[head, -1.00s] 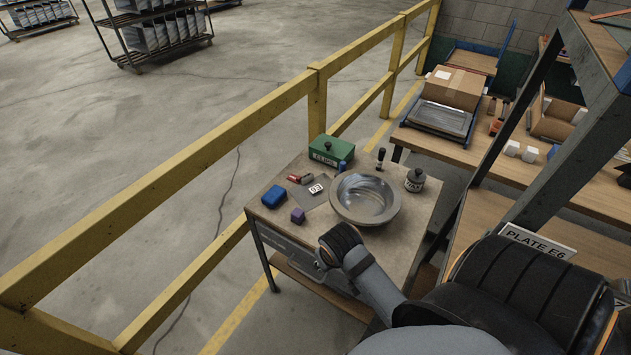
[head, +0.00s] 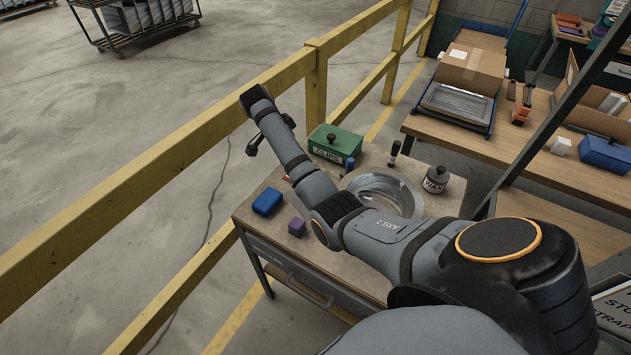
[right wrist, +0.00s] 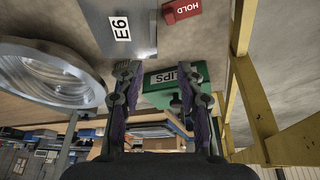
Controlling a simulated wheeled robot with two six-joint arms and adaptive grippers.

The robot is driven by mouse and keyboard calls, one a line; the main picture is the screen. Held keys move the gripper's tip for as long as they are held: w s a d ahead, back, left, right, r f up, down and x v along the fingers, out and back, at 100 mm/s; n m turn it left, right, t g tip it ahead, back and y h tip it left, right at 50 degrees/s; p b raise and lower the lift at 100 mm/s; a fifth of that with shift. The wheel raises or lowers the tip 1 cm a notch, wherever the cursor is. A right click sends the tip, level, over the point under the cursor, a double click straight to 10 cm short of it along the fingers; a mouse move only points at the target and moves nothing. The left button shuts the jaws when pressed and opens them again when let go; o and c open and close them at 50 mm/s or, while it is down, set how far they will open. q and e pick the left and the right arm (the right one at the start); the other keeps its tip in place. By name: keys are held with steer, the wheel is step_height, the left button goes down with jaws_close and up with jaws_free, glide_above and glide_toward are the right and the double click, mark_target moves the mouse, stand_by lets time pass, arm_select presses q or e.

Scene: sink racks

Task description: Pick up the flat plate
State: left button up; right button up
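The flat plate (right wrist: 112,42) is a thin grey sheet on the cart's top, seen in the right wrist view with a white E6 tag on it. In the head view my right arm hides it. My right gripper (right wrist: 160,72) is open, with nothing between its fingers; the plate lies beyond and to the left of the fingertips in the wrist view, apart from them. In the head view the right gripper (head: 254,145) is small and dark, near the cart's far left side. My left gripper is not in view.
A shiny metal bowl (head: 410,195) sits beside my forearm. A green CLIPS box (head: 335,147), a blue block (head: 267,202), a purple block (head: 297,227) and a dark bottle (head: 435,180) stand on the cart. A yellow railing (head: 215,135) runs along the far side.

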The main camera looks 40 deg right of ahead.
steer(key=x, duration=0.2)
steer(key=p+x, duration=0.1)
steer(key=x, duration=0.1)
steer(key=shift+s+f, duration=0.1)
steer(key=shift+s, duration=0.25)
steer(key=shift+s+d+f, duration=0.15)
steer(key=shift+d+f, duration=0.05)
steer(key=shift+f, duration=0.35)
steer(key=p+x, duration=0.1)
steer(key=x, duration=0.3)
steer(key=shift+s+a+f, duration=0.1)
steer(key=shift+s+a, duration=0.05)
steer(key=shift+s, duration=0.05)
steer(key=shift+f, duration=0.2)
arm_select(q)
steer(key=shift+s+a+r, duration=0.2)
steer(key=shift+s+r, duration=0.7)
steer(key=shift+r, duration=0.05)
